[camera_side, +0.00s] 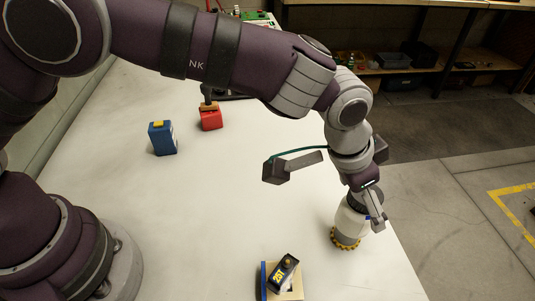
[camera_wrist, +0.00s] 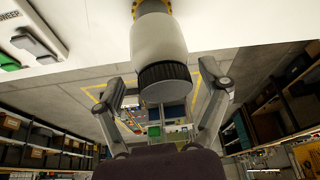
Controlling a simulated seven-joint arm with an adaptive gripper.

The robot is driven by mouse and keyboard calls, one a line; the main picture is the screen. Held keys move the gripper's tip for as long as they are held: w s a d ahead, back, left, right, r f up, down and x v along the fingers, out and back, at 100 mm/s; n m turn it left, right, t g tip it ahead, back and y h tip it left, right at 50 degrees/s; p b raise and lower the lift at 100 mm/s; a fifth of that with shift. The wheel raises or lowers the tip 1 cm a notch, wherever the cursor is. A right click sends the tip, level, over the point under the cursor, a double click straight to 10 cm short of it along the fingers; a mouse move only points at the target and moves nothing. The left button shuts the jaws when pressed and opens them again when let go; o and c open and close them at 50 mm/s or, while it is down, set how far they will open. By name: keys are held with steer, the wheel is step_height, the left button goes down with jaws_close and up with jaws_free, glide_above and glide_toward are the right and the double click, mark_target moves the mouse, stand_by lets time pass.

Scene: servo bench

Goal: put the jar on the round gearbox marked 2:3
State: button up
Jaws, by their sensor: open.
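The white jar (camera_side: 350,215) with a black lid (camera_wrist: 164,78) stands upright on a round grey piece with a yellow toothed rim (camera_side: 345,243), near the table's right edge. This piece looks like the round gearbox; no 2:3 mark can be read. In the wrist view, a little of its grey and yellow (camera_wrist: 150,6) shows beyond the jar (camera_wrist: 157,40). My gripper (camera_side: 372,213) is at the lid end of the jar. In the wrist view its fingers (camera_wrist: 168,88) are spread wide, one either side of the lid, with gaps.
A black servo (camera_side: 284,271) sits on a tan and blue block at the front. A blue box (camera_side: 162,139) and a red block (camera_side: 211,119) stand further back. The table (camera_side: 215,190) is clear between them. Its right edge is close to the jar.

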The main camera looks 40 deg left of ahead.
steer(key=v, duration=1.2)
steer(key=a+r+n+t+y, duration=0.1)
steer(key=a+r+n, duration=0.25)
steer(key=a, duration=0.95)
steer(key=s+a+f+n+y, duration=0.1)
steer(key=s+a+f+n, duration=0.1)
steer(key=s+a, duration=0.7)
steer(key=a+n, duration=0.1)
steer(key=a, duration=0.1)
steer(key=shift+s+a+n+t+y, duration=0.3)
steer(key=shift+s+n+t+y, duration=0.05)
steer(key=shift+s+t+y, duration=0.05)
